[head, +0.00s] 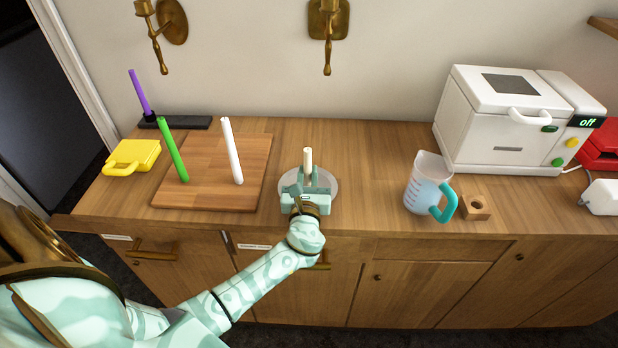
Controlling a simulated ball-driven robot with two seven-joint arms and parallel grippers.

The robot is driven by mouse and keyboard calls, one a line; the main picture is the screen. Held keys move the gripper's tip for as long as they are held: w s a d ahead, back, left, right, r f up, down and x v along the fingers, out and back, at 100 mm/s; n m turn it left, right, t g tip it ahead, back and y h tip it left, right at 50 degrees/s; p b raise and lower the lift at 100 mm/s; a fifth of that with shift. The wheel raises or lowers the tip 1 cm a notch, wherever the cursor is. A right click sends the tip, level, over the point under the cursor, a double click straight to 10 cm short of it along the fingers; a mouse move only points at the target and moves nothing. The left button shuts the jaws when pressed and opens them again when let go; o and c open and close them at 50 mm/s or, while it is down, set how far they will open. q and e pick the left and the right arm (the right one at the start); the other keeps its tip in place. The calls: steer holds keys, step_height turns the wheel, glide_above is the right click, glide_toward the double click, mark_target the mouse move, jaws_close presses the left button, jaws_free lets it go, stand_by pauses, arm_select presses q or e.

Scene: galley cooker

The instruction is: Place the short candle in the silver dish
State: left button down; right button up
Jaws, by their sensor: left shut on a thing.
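The short candle (308,157) is cream-coloured and stands upright between the fingers of my left gripper (307,182). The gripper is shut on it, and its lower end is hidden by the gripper. The silver dish (333,186) is a pale round disc on the counter, directly behind and under the gripper, which covers much of it. I cannot tell whether the candle's base touches the dish. My right gripper is not in view.
A wooden board (213,190) with a tall white candle (232,150) and a green candle (174,150) is left of the dish. A purple candle (140,92) stands in a black holder (185,123). A measuring jug (428,185), wooden block (475,207) and white appliance (505,125) are right.

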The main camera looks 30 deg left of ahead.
arm_select(q)
steer(key=shift+s+r, duration=0.1)
steer(key=shift+r, duration=0.05)
steer(key=c, duration=1.3)
jaws_free()
steer(key=shift+f, duration=0.2)
steer(key=shift+r, duration=0.1)
steer(key=shift+s+d+r, duration=0.1)
steer(key=shift+s, duration=0.05)
steer(key=p+v, duration=0.1)
steer(key=v, duration=1)
steer(key=shift+s+d, duration=0.15)
steer(key=shift+s, duration=0.15)
